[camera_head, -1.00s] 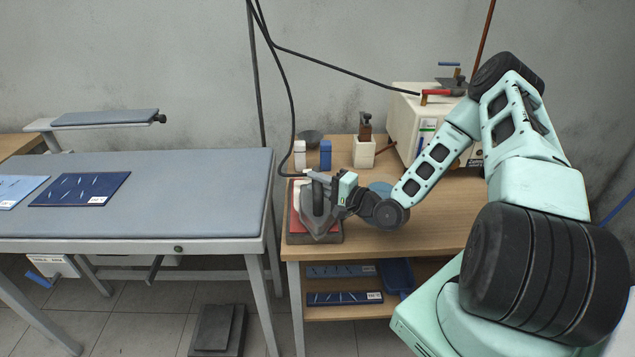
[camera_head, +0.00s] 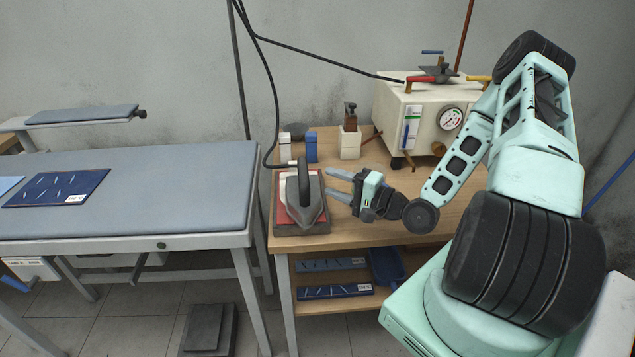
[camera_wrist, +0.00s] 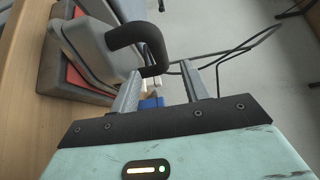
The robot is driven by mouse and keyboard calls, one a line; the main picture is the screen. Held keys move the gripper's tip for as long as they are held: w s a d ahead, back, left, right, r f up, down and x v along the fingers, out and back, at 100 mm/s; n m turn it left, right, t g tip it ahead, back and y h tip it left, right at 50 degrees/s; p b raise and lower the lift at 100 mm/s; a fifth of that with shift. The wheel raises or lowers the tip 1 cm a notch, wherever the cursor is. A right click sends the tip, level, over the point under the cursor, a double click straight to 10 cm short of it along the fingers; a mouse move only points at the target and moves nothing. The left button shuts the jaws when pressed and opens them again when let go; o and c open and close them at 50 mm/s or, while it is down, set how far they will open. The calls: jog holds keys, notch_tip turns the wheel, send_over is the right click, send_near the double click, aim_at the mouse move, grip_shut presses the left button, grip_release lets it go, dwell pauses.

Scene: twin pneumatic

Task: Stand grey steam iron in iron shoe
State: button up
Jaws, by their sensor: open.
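The grey steam iron (camera_head: 304,204) with a black handle stands on the iron shoe (camera_head: 285,229), a dark block with a red pad, at the left end of the wooden table. Its sole faces down and the black hose runs up from its back. In the wrist view the iron (camera_wrist: 92,45) and its handle are at upper left, above the red-topped shoe (camera_wrist: 47,80). My gripper (camera_head: 333,185) is open and empty, just right of the iron and apart from it. In the wrist view the open fingers (camera_wrist: 165,88) have nothing between them.
A cream boiler (camera_head: 395,110) with a gauge stands at the back right of the wooden table (camera_head: 400,190). A white holder (camera_head: 350,143), a blue bottle (camera_head: 311,148) and a white bottle stand behind the iron. The hose hangs close by. The padded ironing table (camera_head: 150,205) is left.

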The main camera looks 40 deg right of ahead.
jog(key=shift+v, duration=1.3)
